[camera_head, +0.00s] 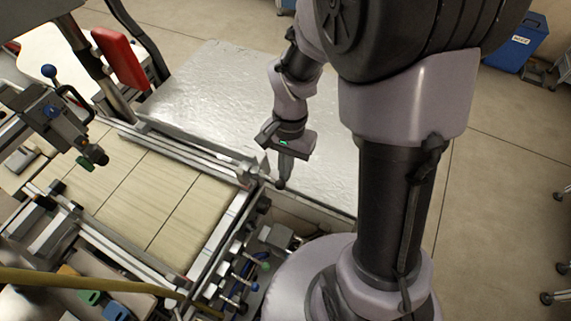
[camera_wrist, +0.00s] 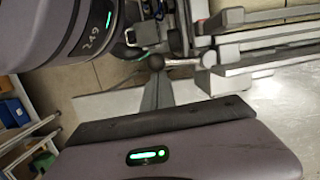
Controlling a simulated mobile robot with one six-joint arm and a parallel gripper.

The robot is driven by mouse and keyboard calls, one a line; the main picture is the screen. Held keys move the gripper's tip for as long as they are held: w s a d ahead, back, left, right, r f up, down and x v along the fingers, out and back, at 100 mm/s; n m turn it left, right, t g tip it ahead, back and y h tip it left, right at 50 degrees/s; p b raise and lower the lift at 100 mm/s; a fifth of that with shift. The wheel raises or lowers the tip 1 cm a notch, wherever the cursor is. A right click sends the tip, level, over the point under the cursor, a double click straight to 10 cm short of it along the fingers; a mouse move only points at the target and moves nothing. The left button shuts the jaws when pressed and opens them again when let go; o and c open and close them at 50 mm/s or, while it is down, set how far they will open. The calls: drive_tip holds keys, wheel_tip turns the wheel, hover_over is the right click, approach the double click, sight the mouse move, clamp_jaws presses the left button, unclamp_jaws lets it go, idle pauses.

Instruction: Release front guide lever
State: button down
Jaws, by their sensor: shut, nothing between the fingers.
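The front guide lever appears to be the short metal rod with a round black knob (camera_wrist: 156,62) in the wrist view, at the end of the machine's guide rail. In the head view, a dark knob (camera_head: 280,184) shows at the front corner of the conveyor frame. My gripper (camera_head: 284,174) points down at this knob, with its fingers shut and nothing held. In the wrist view the shut fingers (camera_wrist: 157,84) end right at the knob. I cannot tell whether they touch it or sit just in front of it.
The machine's wooden slatted bed (camera_head: 150,195) with metal rails lies to the left. A shiny metal sheet (camera_head: 225,95) lies behind. Several small levers and knobs (camera_head: 240,272) line the machine's near side.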

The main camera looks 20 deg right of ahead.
sight(280, 183)
drive_tip(key=m, duration=0.1)
drive_tip(key=s+a+m, duration=0.1)
drive_tip(key=m, duration=0.1)
drive_tip(key=shift+s+a+t+b, duration=0.1)
drive_tip(key=shift+s+t+b, duration=0.2)
drive_tip(key=shift+b, duration=0.1)
drive_tip(key=shift+s+a, duration=0.3)
drive_tip(key=shift+a, duration=0.1)
